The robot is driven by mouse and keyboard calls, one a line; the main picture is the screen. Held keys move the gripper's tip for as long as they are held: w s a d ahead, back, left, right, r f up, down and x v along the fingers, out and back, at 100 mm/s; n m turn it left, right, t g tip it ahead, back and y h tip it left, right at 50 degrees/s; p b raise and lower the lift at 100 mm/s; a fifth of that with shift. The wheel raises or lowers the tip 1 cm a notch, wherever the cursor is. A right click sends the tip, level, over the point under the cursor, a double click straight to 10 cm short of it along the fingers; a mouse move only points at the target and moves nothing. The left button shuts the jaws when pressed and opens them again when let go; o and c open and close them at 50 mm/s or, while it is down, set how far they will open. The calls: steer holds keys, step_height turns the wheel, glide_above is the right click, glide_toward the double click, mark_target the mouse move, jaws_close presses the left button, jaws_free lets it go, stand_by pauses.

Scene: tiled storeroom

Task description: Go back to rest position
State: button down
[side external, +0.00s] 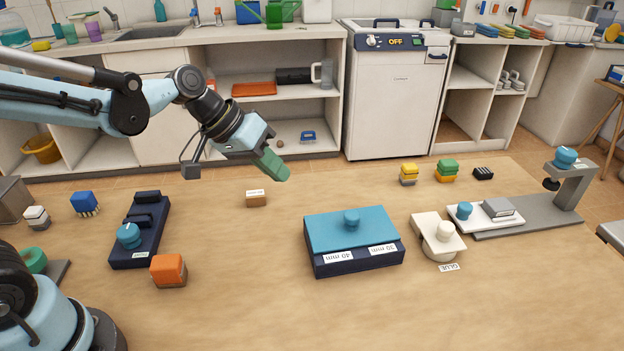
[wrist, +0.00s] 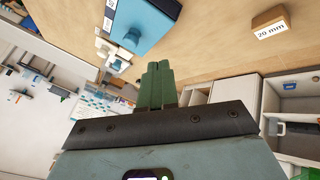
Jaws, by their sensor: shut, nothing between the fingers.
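My gripper (side external: 274,168) is at the end of my light blue arm, above the far part of the wooden table (side external: 240,312). Its green fingers are shut with nothing between them. In the wrist view the two green fingers (wrist: 157,70) lie side by side. In the side view my gripper hangs clear of the things on the table, above and to the right of a small wooden block with a white label (side external: 256,198). In the wrist view that block (wrist: 270,24) reads 20 mm.
A dark blue box with a blue lid (side external: 325,235) stands mid-table. Left are an orange block (side external: 168,270) and a dark fixture with a blue knob (side external: 150,225). Right are a cream holder labelled GLUE (side external: 425,222) and a grey stand (side external: 573,195). The front middle of the table is clear.

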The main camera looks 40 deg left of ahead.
steer(key=s+a+t+y, duration=0.1)
steer(key=s+a+y, duration=0.3)
steer(key=s+a, duration=0.3)
steer(key=shift+s+f+m+t+y, duration=0.3)
steer(key=shift+s+y, duration=0.1)
steer(key=shift+s, duration=1.25)
